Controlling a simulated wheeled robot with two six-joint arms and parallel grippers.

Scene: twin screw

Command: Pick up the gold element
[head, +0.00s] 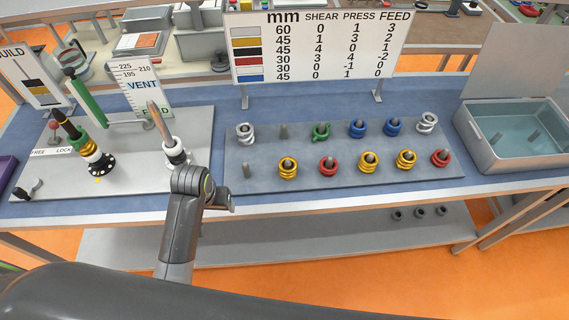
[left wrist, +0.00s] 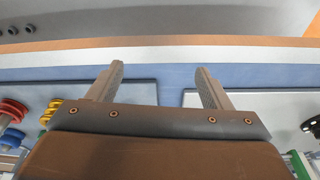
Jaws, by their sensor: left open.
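Several gold elements, ring-shaped coils, sit on pegs of the grey rack plate: one at the front left (head: 288,168), one mid-row (head: 370,161) and one further right (head: 406,160). A gold coil also shows at the left of the left wrist view (left wrist: 52,108). Another gold ring is in the stack on the left fixture's post (head: 88,144). My left gripper (head: 218,197) is over the gap between the two plates, left of the rack. In the left wrist view its fingers (left wrist: 160,75) are spread with nothing between them. My right gripper is not in view.
The rack (head: 262,185) also holds red, blue, green and white coils, and has bare pegs at its left. A second post (head: 176,152) with a white ring stands just behind my arm. A sign (head: 318,45) stands behind; a grey bin (head: 510,150) is at right.

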